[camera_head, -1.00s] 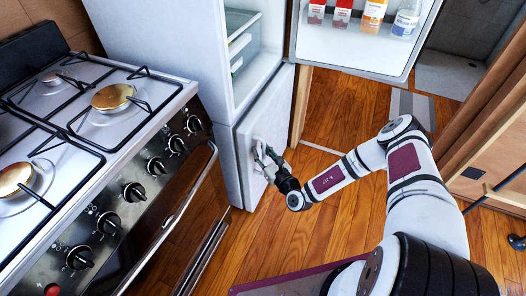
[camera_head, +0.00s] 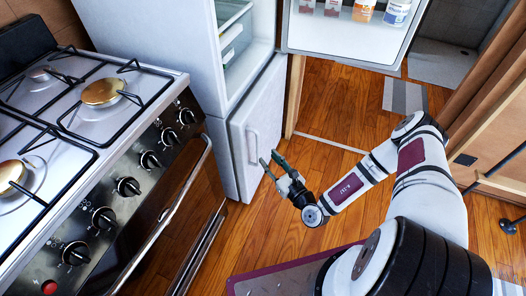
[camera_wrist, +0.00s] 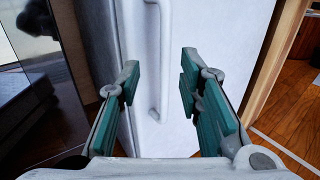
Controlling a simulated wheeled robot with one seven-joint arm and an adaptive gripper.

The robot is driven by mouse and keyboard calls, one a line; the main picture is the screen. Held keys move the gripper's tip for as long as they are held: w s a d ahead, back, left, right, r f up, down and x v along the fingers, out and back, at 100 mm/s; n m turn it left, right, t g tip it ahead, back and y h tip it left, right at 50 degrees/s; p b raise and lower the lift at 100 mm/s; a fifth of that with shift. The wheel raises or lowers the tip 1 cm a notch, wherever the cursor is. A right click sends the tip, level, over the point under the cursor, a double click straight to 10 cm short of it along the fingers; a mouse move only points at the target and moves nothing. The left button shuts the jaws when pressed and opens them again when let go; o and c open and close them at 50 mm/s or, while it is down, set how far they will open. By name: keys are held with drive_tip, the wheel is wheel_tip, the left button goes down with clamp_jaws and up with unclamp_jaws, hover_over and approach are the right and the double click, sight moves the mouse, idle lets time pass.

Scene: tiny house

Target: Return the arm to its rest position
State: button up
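My gripper (camera_head: 271,168) is open and empty in the head view, in front of the fridge's lower door. In the wrist view my gripper (camera_wrist: 160,88) shows its two green-padded fingers spread apart. The lower door's white handle (camera_wrist: 158,60) shows between the fingers, beyond them. In the head view the handle (camera_head: 252,145) is left of the fingertips, and the gripper looks clear of it. My arm is stretched out from the lower right and bent at the elbow.
The fridge's upper door (camera_head: 345,37) is open with bottles on its shelf. The lower door (camera_head: 261,120) stands slightly ajar. The stove (camera_head: 120,170) is on the left. Wooden floor (camera_head: 265,235) lies clear below the gripper. A wooden cabinet (camera_head: 500,140) is at right.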

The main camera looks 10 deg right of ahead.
drive_tip(key=shift+v, duration=1)
